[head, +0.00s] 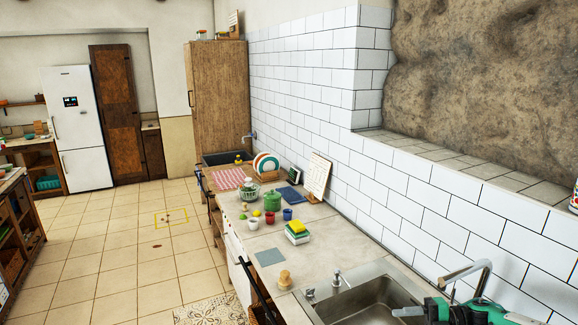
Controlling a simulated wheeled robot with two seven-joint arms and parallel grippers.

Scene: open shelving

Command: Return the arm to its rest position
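My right arm comes in at the bottom right corner, in green and black. Its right gripper (408,312) is at the bottom edge, over the right side of the steel sink (358,297) and below the tap (466,270). It is small and cut by the frame edge, so I cannot tell whether its fingers are open or shut. I see nothing clearly held in it. My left arm and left gripper are not in view.
The counter holds a green pot (272,201), a red cup (269,217), a blue cup (287,214), stacked sponges (297,231) and a wooden brush (285,279). A tiled wall (300,110) borders the counter. The floor (110,250) at left is mostly clear.

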